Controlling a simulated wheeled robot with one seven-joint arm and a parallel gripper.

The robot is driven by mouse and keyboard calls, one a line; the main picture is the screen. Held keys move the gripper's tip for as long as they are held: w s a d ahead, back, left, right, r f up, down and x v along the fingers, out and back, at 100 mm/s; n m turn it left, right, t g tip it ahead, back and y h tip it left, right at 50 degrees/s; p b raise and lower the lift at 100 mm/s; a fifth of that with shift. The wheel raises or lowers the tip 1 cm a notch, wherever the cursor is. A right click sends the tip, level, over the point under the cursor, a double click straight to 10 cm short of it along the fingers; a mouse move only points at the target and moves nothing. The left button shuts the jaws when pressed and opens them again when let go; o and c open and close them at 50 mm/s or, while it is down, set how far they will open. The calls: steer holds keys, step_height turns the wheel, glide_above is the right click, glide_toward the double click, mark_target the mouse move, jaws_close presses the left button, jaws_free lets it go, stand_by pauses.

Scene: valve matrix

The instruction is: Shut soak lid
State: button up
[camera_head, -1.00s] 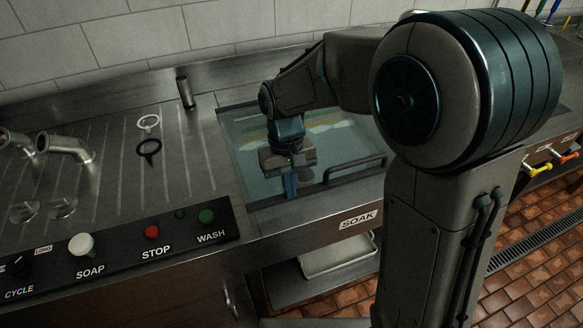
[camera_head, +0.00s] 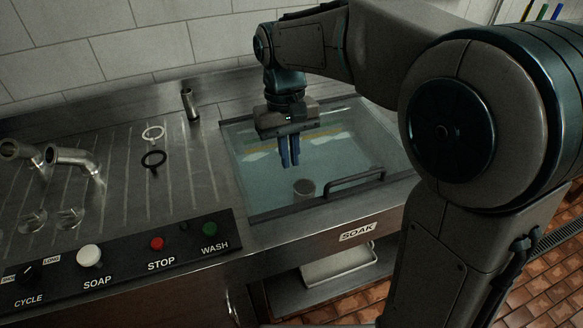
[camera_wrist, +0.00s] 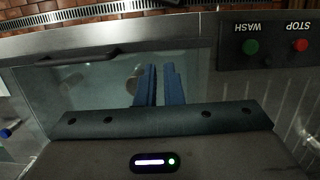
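The soak lid (camera_head: 250,185) is a clear pane with dark edge bars. It lies flat across the soak basin, with its dark bar handle (camera_head: 355,184) near the front edge. The handle also shows in the wrist view (camera_wrist: 75,57). My gripper (camera_head: 290,164) hangs above the pane, pointing down, behind and left of the handle and apart from it. Its blue fingers are close together with nothing between them; they show in the wrist view (camera_wrist: 159,75) too. A round grey thing (camera_head: 304,187) shows through the pane.
The control panel with the stop button (camera_head: 157,243) and wash button (camera_head: 210,229) is at the front left. Two rings (camera_head: 153,146) lie on the ribbed drainboard beside a short upright post (camera_head: 190,104). Bent taps (camera_head: 75,158) stand farther left. A pale tray (camera_head: 340,264) sits below.

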steer(key=o, duration=0.4)
steer(key=shift+r, duration=0.2)
steer(key=shift+o, duration=0.2)
step_height(320, 180, up, 3)
steer(key=m+t+y+p, duration=0.1)
steer(key=m+t+p, duration=0.35)
steer(key=m, duration=1.35)
glide_above(361, 175)
steer(key=s+p, duration=0.2)
steer(key=g, duration=0.1)
steer(key=f, duration=0.4)
steer(key=w+f, duration=0.1)
steer(key=f, duration=0.4)
steer(key=w+f+p, duration=0.1)
steer(key=f, duration=0.3)
steer(key=shift+f, duration=0.25)
jaws_close()
